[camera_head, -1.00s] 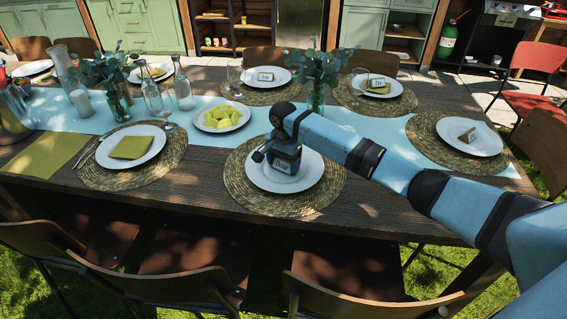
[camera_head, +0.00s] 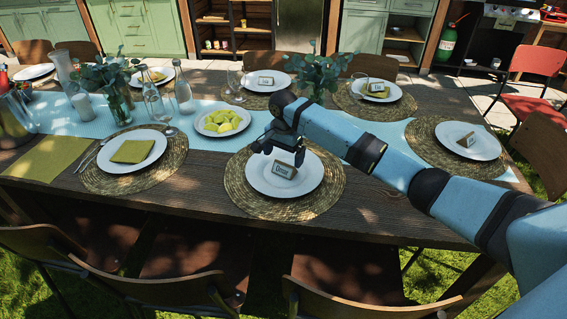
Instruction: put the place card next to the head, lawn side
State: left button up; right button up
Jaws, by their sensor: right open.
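A place card (camera_head: 285,169) with dark lettering stands like a small tent on the near middle white plate (camera_head: 263,184), which sits on a round woven mat (camera_head: 242,201). My right gripper (camera_head: 280,149) is open just above and behind this card, and it looks empty. The head view alone cannot settle the exact gap between fingers and card. Other place cards stand on the right-end plate (camera_head: 466,139), the far middle plate (camera_head: 265,82) and the far right plate (camera_head: 376,86). My left gripper is not in view.
One vase of leaves (camera_head: 316,72) is close behind my right arm. Chairs line the near lawn side.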

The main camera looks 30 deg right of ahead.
aim_at(283, 166)
notch_tip(283, 166, up, 7)
jog(key=shift+r+p, duration=0.15)
jog(key=shift+p, duration=0.3)
